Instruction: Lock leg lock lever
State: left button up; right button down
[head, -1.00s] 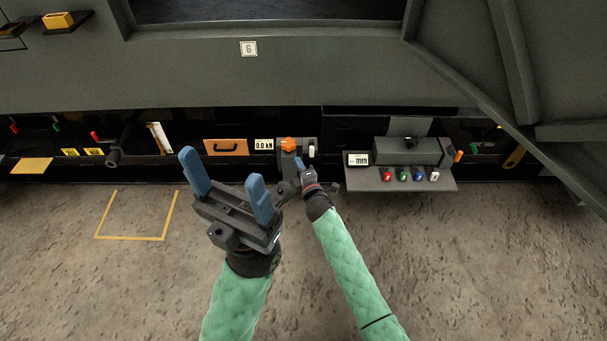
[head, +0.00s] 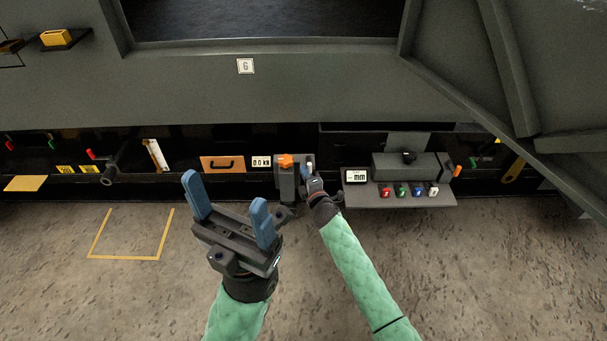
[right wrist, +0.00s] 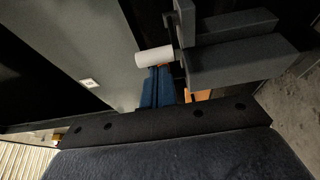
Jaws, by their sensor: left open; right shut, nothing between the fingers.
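A small white-handled lever (head: 309,167), which looks like the leg lock lever, stands beside an orange knob (head: 285,161) on a grey bracket unit under the enclosure. In the right wrist view its white cylindrical handle (right wrist: 155,56) sticks out sideways from a dark grey block. My right gripper (head: 307,176) is shut and empty, right at the lever. Its blue fingers (right wrist: 156,88) lie just below the white handle in the wrist view; I cannot tell whether they touch it. My left gripper (head: 229,200) is open and empty, over the floor to the left.
A grey shelf (head: 400,200) with several coloured knobs and a "mm" display (head: 356,176) juts out right of the lever. An orange panel with a black handle (head: 222,164) and a small display (head: 261,162) are to its left. The concrete floor is mostly clear.

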jog(key=shift+d, duration=0.15)
jog(key=shift+d+n+y+p, duration=0.15)
jog(key=shift+n+y+p, duration=0.25)
jog(key=shift+y+p, duration=0.2)
